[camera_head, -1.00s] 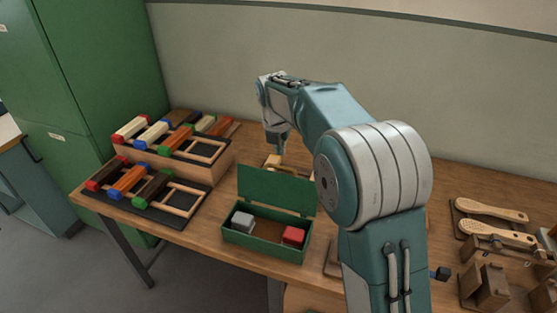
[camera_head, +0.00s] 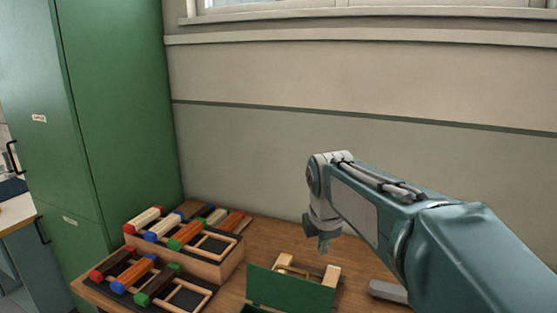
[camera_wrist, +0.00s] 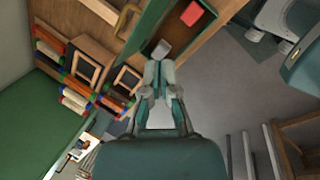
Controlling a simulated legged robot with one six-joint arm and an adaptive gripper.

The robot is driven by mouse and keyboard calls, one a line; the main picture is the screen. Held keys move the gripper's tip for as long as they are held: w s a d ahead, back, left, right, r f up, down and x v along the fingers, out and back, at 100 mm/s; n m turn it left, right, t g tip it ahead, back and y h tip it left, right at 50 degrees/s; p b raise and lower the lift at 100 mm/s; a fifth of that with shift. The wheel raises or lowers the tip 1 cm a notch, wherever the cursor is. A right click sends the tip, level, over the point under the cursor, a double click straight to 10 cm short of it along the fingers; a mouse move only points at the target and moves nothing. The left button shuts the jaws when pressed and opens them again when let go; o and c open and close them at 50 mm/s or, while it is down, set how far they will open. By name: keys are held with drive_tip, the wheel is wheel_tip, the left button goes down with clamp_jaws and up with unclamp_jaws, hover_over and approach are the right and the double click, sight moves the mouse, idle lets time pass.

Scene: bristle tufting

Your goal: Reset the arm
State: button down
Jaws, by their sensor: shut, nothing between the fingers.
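My gripper (camera_head: 323,247) hangs pointing down above the workbench, over the area behind the green box. In the wrist view my gripper (camera_wrist: 158,72) is shut, its fingertips together with nothing held. My arm comes in from the right in the head view. The green box (camera_head: 290,290) stands at the bench front, its raised lid hiding most of its inside.
Two racks hold colour-ended blocks, one raised at the back (camera_head: 215,268) and one lower in front (camera_head: 200,300). A wooden piece (camera_head: 331,275) lies behind the lid. A green cabinet (camera_head: 125,110) stands left, and a wall (camera_head: 300,150) closes off the back.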

drive_tip(key=s+d+f+m+t, duration=0.1)
drive_tip(key=s+d+f+m, duration=0.1)
drive_tip(key=s+m, duration=0.8)
drive_tip(key=s+d+f+m+t, duration=0.1)
drive_tip(key=s+d+f+m, duration=0.2)
drive_tip(key=s+m, duration=0.8)
drive_tip(key=shift+s+d+f, duration=0.35)
drive_tip(key=shift+s+d, duration=0.25)
drive_tip(key=shift+s, duration=0.6)
